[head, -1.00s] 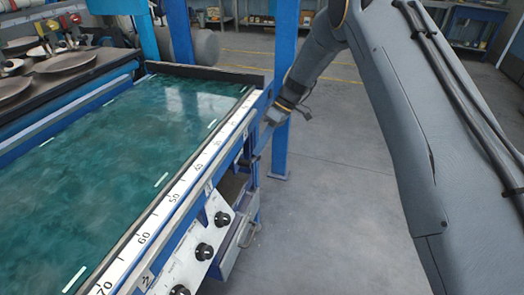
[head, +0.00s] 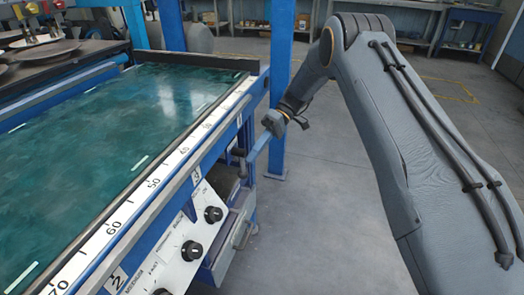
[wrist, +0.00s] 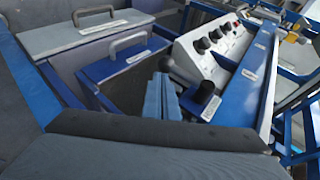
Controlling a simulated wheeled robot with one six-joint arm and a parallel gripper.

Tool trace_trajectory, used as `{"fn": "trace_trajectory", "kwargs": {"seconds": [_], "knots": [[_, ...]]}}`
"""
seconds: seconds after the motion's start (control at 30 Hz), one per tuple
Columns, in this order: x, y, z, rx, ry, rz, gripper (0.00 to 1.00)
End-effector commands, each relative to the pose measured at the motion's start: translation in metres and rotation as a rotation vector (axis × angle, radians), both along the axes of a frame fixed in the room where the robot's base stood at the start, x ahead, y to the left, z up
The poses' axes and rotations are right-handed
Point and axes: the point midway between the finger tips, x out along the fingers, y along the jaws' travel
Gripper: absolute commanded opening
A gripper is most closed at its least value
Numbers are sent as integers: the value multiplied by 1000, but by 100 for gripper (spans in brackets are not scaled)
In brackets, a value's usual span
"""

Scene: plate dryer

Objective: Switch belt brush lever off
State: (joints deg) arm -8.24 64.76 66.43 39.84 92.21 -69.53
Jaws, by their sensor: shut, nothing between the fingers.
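My gripper (head: 255,152) is at the table's right side, its blue fingers pointing down and left. In the wrist view the fingers (wrist: 162,92) are together with nothing between them. A dark lever handle (head: 238,153) stands on the side of the blue frame, close to the fingertips. In the wrist view a black cylindrical handle (wrist: 204,92) is just right of the fingers, and a dark rounded knob (wrist: 167,65) is just beyond their tips. I cannot tell if the fingers touch either one. I cannot read which label belongs to the belt brush.
A white control panel (head: 178,243) with several black knobs slopes along the table side. The green belt table (head: 110,120) has a numbered scale edge. Handled drawers or boxes (wrist: 120,60) lie below. A blue post (head: 281,80) stands behind my gripper. The right floor is free.

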Motion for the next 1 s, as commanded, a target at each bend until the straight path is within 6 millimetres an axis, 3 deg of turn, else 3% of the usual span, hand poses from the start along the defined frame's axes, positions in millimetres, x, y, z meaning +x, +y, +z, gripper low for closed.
{"fn": "trace_trajectory", "kwargs": {"seconds": [0.3, 1.0], "knots": [[-16, 15, -11, 1, -2, 17, 0], [-23, 17, -17, -1, -2, 17, 0]]}}
